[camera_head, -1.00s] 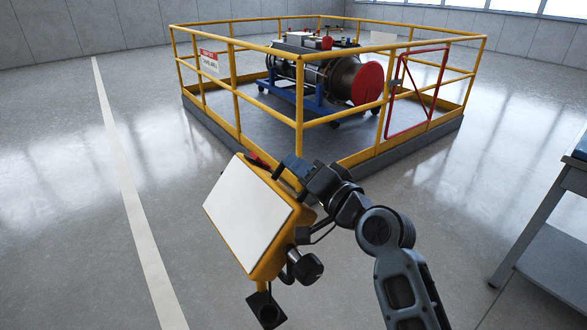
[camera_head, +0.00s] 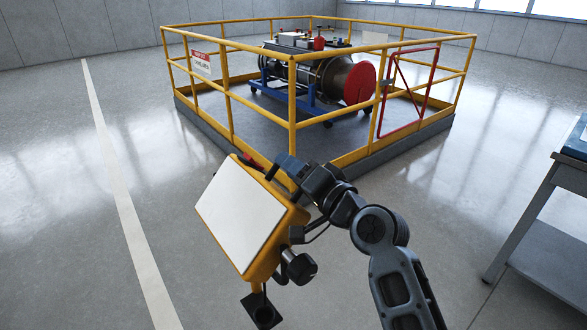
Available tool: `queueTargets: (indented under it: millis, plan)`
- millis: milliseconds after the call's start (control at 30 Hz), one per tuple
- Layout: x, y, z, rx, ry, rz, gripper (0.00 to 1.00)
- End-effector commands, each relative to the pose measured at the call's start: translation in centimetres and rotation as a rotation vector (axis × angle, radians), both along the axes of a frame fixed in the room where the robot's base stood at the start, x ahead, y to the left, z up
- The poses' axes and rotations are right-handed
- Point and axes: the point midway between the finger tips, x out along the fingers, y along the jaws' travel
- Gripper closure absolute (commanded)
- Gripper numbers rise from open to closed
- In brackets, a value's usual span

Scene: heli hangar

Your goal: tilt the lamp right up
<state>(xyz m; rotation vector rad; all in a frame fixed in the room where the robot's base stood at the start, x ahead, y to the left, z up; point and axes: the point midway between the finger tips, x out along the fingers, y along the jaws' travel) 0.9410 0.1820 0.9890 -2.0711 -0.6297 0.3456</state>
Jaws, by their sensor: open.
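The lamp (camera_head: 243,217) is a yellow-framed work light with a white rectangular panel, in the lower middle of the head view. Its panel faces left and upward, tilted. A black knob (camera_head: 301,268) sits at its lower right side, and a yellow post runs down to a dark bracket below. My gripper (camera_head: 272,170) is at the lamp's top edge, near a small red and black part (camera_head: 250,161) there. Its jaws are open. The fingertips are small and partly hidden by the lamp's frame, so I cannot tell whether they touch it.
A yellow railing (camera_head: 292,95) encloses a platform with an engine (camera_head: 320,75) on a blue stand behind the lamp. A red gate (camera_head: 408,92) is on its right. A grey workbench (camera_head: 535,220) stands at the right edge. Open floor lies to the left, with a white line.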

Motion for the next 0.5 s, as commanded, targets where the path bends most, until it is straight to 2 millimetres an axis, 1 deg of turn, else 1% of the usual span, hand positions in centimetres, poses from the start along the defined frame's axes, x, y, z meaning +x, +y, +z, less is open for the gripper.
queueTargets:
  millis: [167,400,500]
  plan:
    - [-1.0,-0.7,-0.1,0.0,0.0,-0.001,0.6]
    - [-4.2,-2.9,-0.2,0.0,0.001,-0.002,0.6]
    - [-5.3,-3.7,-0.2,0.001,0.001,-0.001,0.6]
